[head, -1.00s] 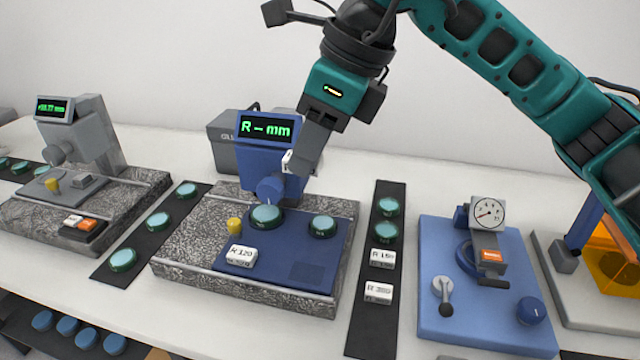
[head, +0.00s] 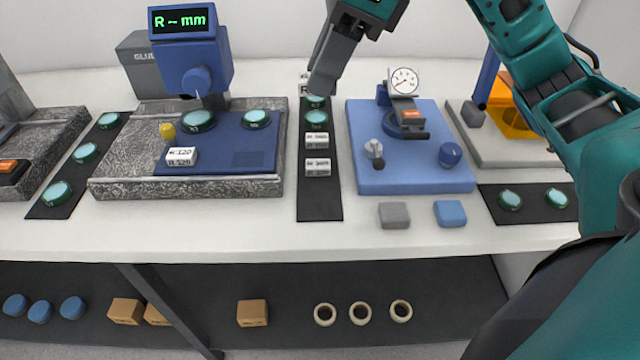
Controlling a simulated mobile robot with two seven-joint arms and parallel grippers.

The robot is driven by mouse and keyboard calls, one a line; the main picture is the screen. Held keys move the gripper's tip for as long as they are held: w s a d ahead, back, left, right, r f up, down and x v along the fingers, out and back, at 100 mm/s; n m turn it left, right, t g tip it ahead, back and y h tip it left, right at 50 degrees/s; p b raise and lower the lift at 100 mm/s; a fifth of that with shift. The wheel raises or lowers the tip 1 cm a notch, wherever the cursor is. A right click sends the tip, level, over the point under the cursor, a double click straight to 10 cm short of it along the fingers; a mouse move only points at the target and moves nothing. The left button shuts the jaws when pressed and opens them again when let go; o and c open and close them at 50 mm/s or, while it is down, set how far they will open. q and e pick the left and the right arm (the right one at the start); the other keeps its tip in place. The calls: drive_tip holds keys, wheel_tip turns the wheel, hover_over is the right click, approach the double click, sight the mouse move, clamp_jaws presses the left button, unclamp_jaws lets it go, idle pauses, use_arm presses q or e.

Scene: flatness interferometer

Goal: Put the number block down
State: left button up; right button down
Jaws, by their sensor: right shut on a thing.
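My right gripper (head: 314,82) comes down from the top centre and is shut on a small white number block (head: 304,80), of which only an edge shows beside the finger. The held block's print is hidden. The gripper is over the back end of the dark strip mat (head: 319,202). On that mat two white number blocks stand in a line, one in the middle (head: 316,141) and one nearer the front (head: 317,167). Another number block, marked 120 (head: 181,157), sits on the blue plate (head: 222,137) of the middle instrument. My left gripper is not in view.
Green-rimmed discs, one of them here (head: 316,119), stand behind the blocks on the strip mat. A blue dial-gauge stand (head: 365,175) is right of it, and the blue-headed instrument (head: 192,65) is left. The mat's front end is bare.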

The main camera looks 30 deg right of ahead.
drive_tip(key=b, duration=0.4)
hover_over(317, 203)
drive_tip(key=d, duration=0.1)
drive_tip(key=f, duration=1.6)
drive_tip(key=shift+s+d, duration=0.1)
drive_tip(key=shift+s, duration=0.3)
wheel_tip(317, 203, down, 4)
drive_tip(key=shift+r, duration=0.15)
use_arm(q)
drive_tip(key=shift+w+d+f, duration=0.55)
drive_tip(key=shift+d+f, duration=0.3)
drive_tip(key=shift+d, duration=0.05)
use_arm(e)
drive_tip(key=shift+f, duration=0.2)
drive_tip(key=shift+f+b, duration=0.15)
drive_tip(key=shift+b, duration=0.2)
drive_tip(key=c, duration=0.9)
unclamp_jaws()
drive_tip(key=shift+o, duration=0.2)
